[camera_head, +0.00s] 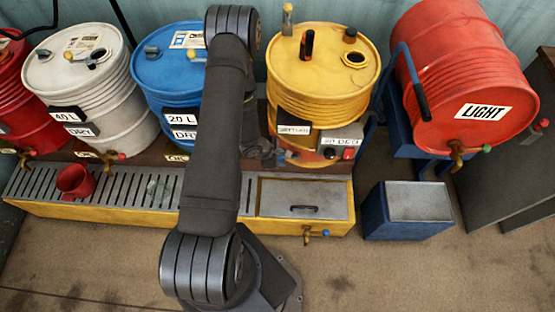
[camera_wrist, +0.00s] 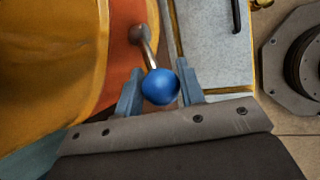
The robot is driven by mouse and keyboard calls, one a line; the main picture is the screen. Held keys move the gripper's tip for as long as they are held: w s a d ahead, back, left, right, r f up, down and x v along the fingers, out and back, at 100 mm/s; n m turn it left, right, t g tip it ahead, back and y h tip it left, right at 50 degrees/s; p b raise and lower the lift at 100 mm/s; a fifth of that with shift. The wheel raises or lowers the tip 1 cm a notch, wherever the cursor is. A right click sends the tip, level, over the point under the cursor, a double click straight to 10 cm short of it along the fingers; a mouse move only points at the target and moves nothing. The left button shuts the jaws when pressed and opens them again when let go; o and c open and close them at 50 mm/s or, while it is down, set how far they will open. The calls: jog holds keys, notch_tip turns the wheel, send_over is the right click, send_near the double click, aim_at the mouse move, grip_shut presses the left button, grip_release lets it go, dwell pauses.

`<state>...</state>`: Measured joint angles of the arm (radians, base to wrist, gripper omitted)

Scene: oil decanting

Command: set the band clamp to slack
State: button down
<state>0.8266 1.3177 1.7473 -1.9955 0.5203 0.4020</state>
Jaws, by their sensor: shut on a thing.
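The yellow drum (camera_head: 322,95) stands at the back, with an orange band (camera_head: 303,157) low on its side, which I take to be the band clamp. In the wrist view the orange band (camera_wrist: 122,75) curves along the drum wall. A short metal lever with a blue ball knob (camera_wrist: 160,87) sticks out from it. My gripper (camera_wrist: 161,92) is shut on the blue knob, one jaw on each side of it. In the head view my gripper (camera_head: 275,155) is partly hidden behind my arm, beside the band's left side.
A blue drum (camera_head: 168,70) and a white drum (camera_head: 85,70) stand to the left. A red drum (camera_head: 465,75) lies on a blue stand.

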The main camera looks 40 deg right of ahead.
jog(key=shift+s+d+r+t+y, duration=0.45)
jog(key=shift+r+t+y, duration=0.15)
jog(key=shift+y, duration=0.1)
jog(key=shift+s+d+r, duration=0.65)
jog(key=shift+s+d, duration=0.25)
jog(key=shift+d, duration=0.1)
jog(key=c, duration=1)
grip_release()
jog(key=shift+o, duration=0.2)
jog(key=s+v, duration=0.1)
jog(key=v, duration=1.6)
jog(key=shift+w, duration=0.5)
